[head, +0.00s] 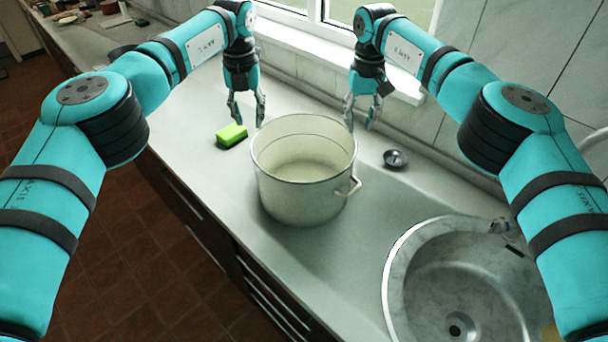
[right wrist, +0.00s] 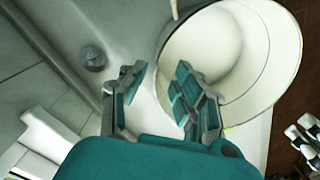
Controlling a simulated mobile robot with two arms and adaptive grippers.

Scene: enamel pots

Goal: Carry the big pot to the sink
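The big pot (head: 300,195) is cream enamel, empty and upright on the counter in the middle of the head view. One side handle (head: 351,187) shows at its right; the opposite side shows no clear handle. The round metal sink (head: 395,262) is at the lower right. My left gripper (head: 247,122) is open and empty, pointing down beyond the pot's far left rim. My right gripper (head: 359,127) is open and empty near the far right rim. In the right wrist view the pot (right wrist: 275,85) lies right of its spread fingers (right wrist: 158,84), one finger overlapping the rim; I cannot tell whether they touch.
A green sponge (head: 231,135) lies left of the pot. A dark round plug (head: 396,159) lies right of it. A window and tiled wall stand close behind the counter (head: 205,100). Clear counter separates pot and sink. A faucet (head: 500,227) stands at the sink's far edge.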

